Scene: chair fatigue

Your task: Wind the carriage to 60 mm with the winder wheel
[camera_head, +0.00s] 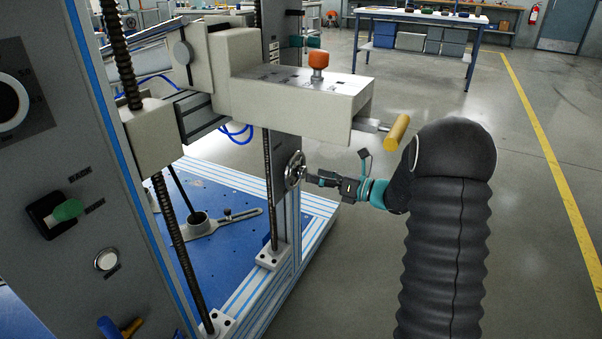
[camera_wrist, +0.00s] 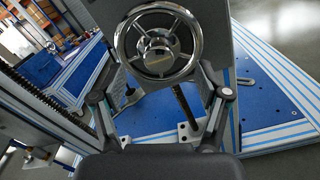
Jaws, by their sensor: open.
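The winder wheel (camera_head: 294,171) is a small chrome handwheel on the side of the dark upright. In the wrist view the winder wheel (camera_wrist: 158,72) shows large, with spokes and a round hub. My gripper (camera_head: 312,178) is right in front of the wheel in the head view. In the wrist view my gripper (camera_wrist: 160,98) has its fingers spread apart, one on each side of the wheel's lower part; I cannot tell if they touch the rim. The pale carriage (camera_head: 290,92) sits above the wheel, with an orange knob (camera_head: 319,61) on top. Its scale is too small to read.
A yellow-handled lever (camera_head: 396,132) sticks out from the carriage above my arm. Threaded columns (camera_head: 172,245) stand on the blue base plate (camera_head: 222,185). A panel with a green-handled switch (camera_head: 68,210) is at the left. The floor to the right is clear.

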